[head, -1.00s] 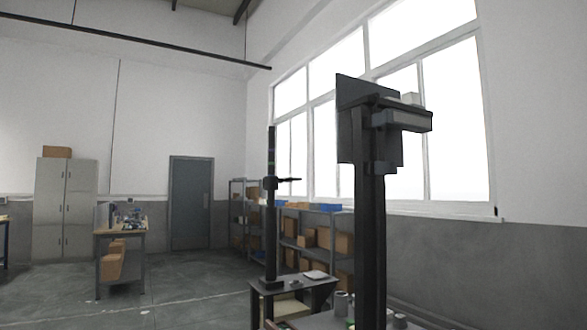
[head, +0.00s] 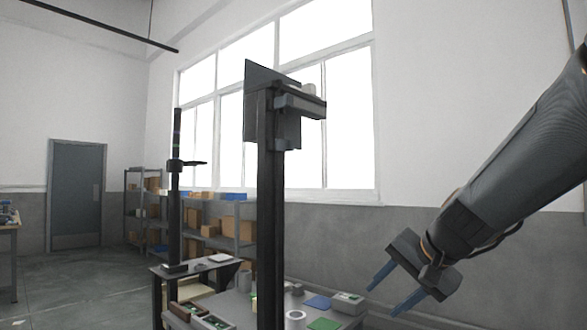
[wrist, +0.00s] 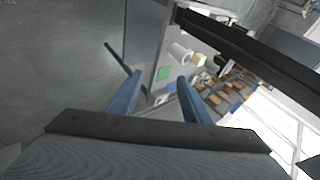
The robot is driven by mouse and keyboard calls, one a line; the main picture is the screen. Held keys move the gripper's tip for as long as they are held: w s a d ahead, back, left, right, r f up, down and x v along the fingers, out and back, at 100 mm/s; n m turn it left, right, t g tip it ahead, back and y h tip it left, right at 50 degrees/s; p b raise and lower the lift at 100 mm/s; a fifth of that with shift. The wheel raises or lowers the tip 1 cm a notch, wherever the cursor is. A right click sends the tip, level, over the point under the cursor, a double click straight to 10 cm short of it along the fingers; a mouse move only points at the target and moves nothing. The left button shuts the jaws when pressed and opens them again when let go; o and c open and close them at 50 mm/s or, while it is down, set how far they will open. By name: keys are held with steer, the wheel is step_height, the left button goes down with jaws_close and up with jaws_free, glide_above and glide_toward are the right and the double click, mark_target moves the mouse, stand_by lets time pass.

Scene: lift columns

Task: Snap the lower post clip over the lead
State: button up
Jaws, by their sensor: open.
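My gripper (head: 383,299) is at the right of the head view, with two blue fingers apart and nothing between them. In the wrist view its open fingers (wrist: 160,77) point toward the table's end. A near black post (head: 270,210) stands upright left of my gripper, clear of it, with a dark panel and bracket at its top. A thinner black post (head: 174,215) behind it carries a small dark clamp-like arm (head: 185,162). I cannot make out a lower clip or a lead on either post.
A grey table (head: 237,305) holds green and blue pads, a white roll (head: 295,319), a grey box (head: 347,302) and trays. The near post also crosses the wrist view's upper right (wrist: 250,55). Shelves with boxes (head: 205,225) stand behind. Open floor lies left.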

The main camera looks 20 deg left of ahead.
steer(key=w+a+r+m+t+y+b, duration=0.1)
steer(key=w+a+r+y, duration=0.15)
steer(key=a+r, duration=0.4)
steer(key=w+a+r+t+y+b, duration=0.1)
steer(key=w+a+r+y, duration=0.15)
steer(key=r, duration=0.65)
steer(key=m+t+y+b, duration=0.1)
steer(key=t+y+b, duration=0.1)
steer(key=y, duration=0.2)
glide_toward(293, 145)
steer(key=a, duration=0.1)
steer(key=p+x, duration=0.2)
steer(key=x, duration=0.4)
steer(key=shift+w+r, duration=0.1)
steer(key=shift+w, duration=0.15)
steer(key=shift+w+a+p, duration=0.35)
steer(key=shift+w+a, duration=0.1)
steer(key=shift+a, duration=0.1)
steer(key=shift+c, duration=0.2)
